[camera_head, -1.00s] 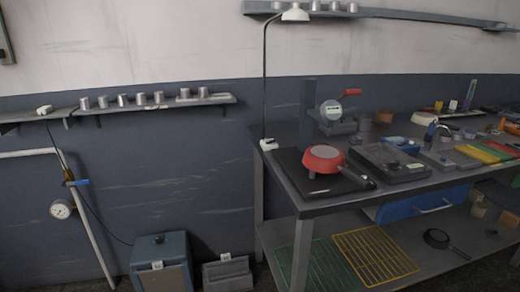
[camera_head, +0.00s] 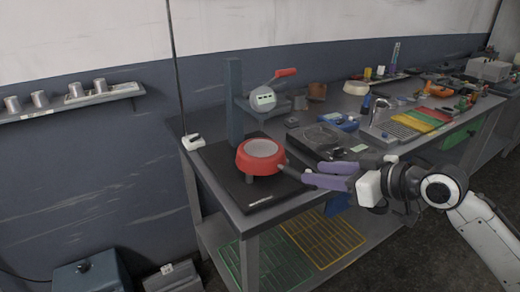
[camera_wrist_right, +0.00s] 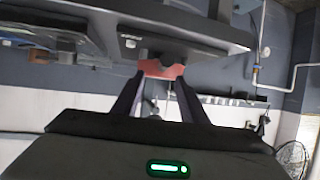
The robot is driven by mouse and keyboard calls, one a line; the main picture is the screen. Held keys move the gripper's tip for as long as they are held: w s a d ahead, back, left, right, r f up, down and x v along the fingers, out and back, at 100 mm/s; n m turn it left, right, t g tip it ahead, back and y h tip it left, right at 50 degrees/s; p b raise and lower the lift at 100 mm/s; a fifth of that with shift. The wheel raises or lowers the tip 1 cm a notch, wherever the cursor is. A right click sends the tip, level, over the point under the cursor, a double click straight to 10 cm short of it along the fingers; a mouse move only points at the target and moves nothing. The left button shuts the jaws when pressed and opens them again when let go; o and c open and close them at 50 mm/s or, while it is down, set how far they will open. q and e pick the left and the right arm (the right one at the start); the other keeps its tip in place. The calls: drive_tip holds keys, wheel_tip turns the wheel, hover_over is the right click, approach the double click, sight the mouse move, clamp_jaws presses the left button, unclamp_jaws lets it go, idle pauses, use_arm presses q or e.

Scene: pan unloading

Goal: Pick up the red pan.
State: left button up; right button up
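The red pan (camera_head: 261,155) sits on a black flat plate (camera_head: 222,170) at the left end of the workbench. Its short dark handle (camera_head: 290,172) points right, and its far end is hidden by my right gripper. My right gripper (camera_head: 308,173) comes in from the right with its purple fingers pointing left at the handle side of the pan. In the right wrist view, the fingers (camera_wrist_right: 160,78) are spread apart, with the red pan (camera_wrist_right: 162,68) beyond and between their tips. I cannot tell whether the handle lies between them. My left gripper is out of view.
A dark scale-like device (camera_head: 322,140) stands right of the pan. A grey post (camera_head: 234,105) and a red-handled gauge device (camera_head: 264,98) stand behind it. Green and yellow racks (camera_head: 322,240) lie on the lower shelf. Coloured trays (camera_head: 422,118) lie farther right.

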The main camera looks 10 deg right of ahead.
sight(292, 169)
drive_tip(key=shift+w+a+f, duration=0.15)
drive_tip(key=shift+w+a, duration=0.35)
drive_tip(key=shift+w, duration=0.05)
drive_tip(key=shift+w+a+f, duration=0.15)
drive_tip(key=shift+w+a, duration=0.35)
drive_tip(key=p+x, duration=0.1)
drive_tip(key=x, duration=0.5)
drive_tip(key=shift+f, duration=0.1)
clamp_jaws()
